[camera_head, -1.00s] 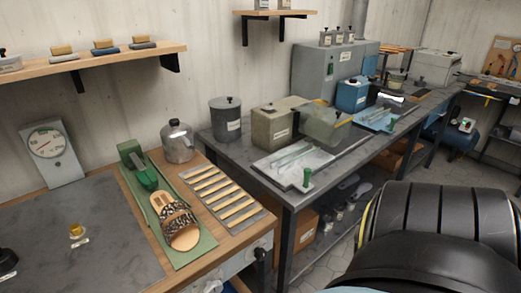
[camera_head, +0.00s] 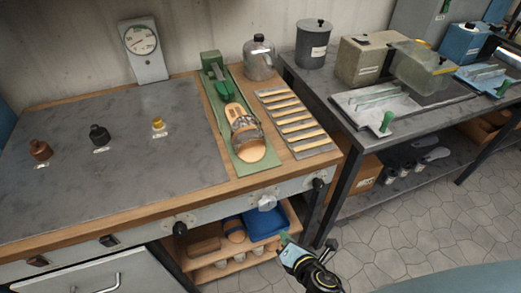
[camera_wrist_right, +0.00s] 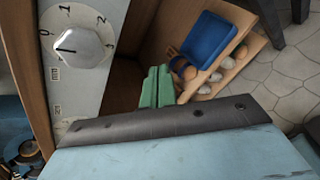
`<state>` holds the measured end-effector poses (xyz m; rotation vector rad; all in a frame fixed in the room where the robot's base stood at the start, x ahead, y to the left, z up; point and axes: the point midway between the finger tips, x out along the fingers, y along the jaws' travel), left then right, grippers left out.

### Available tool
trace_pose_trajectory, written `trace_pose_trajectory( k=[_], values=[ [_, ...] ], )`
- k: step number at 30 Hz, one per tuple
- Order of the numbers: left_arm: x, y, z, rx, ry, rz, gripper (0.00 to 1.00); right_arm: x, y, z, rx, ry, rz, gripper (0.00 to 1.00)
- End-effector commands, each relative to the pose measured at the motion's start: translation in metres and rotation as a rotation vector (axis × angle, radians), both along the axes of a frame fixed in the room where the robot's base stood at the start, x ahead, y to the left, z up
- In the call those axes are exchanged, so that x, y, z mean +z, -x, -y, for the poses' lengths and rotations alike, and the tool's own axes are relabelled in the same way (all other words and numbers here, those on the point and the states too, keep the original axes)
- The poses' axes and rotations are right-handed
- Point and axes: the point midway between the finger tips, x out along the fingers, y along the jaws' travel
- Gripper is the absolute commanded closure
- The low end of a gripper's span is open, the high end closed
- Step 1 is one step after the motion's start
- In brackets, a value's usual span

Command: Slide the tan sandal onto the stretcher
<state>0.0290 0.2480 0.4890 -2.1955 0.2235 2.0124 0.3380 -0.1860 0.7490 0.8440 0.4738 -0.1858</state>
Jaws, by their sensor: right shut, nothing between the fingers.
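The sandal (camera_head: 252,150) has a tan sole and a dark patterned strap. It lies on the green board of the stretcher (camera_head: 244,168) on the wooden bench, its rounded end toward the front edge. The stretcher's green form (camera_head: 215,80) stands at the far end of the board, close to the sandal; whether they touch is not clear. My right gripper (camera_head: 284,239) is below and in front of the bench edge, well away from the sandal. Its green fingertips (camera_wrist_right: 157,88) are shut and empty in the wrist view. My left gripper is not in view.
A bench front with knobs (camera_wrist_right: 82,46) is close to the right gripper. Under it is a shelf with a blue tray (camera_head: 265,222). A slatted rack (camera_head: 293,122) and a metal jar (camera_head: 259,60) stand right of the stretcher. The bench's grey top is mostly clear.

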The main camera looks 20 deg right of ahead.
Motion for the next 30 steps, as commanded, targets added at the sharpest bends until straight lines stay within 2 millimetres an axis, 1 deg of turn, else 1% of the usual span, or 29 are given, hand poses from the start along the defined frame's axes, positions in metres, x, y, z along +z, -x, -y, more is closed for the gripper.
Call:
trace_pose_trajectory(
  k=[1,2,3,6,9,10,13,17,20,24,30],
  values=[
    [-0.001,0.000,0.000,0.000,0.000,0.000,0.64,0.038,-0.014,-0.005,0.071,0.137,0.101,1.00],
    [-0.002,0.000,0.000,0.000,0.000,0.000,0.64,0.059,-0.020,-0.007,0.106,0.223,0.155,1.00],
    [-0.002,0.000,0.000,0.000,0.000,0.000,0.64,0.085,-0.026,-0.009,0.144,0.330,0.221,1.00],
    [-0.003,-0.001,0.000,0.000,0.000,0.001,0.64,0.140,-0.035,-0.013,0.199,0.560,0.354,1.00],
    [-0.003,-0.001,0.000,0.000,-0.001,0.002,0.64,0.178,-0.038,-0.015,0.219,0.722,0.439,1.00],
    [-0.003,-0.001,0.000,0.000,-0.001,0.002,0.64,0.186,-0.038,-0.015,0.220,0.755,0.455,1.00],
    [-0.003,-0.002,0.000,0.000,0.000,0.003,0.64,0.201,-0.040,-0.015,0.223,0.824,0.488,1.00],
    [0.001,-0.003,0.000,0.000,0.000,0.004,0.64,0.206,-0.051,-0.016,0.223,0.842,0.495,1.00],
    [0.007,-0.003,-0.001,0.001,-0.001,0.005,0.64,0.207,-0.067,-0.016,0.221,0.839,0.494,1.00],
    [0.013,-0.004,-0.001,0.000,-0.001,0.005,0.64,0.207,-0.096,-0.018,0.222,0.837,0.495,1.00],
    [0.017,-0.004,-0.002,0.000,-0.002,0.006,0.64,0.205,-0.136,-0.019,0.222,0.835,0.493,1.00]
  ],
)
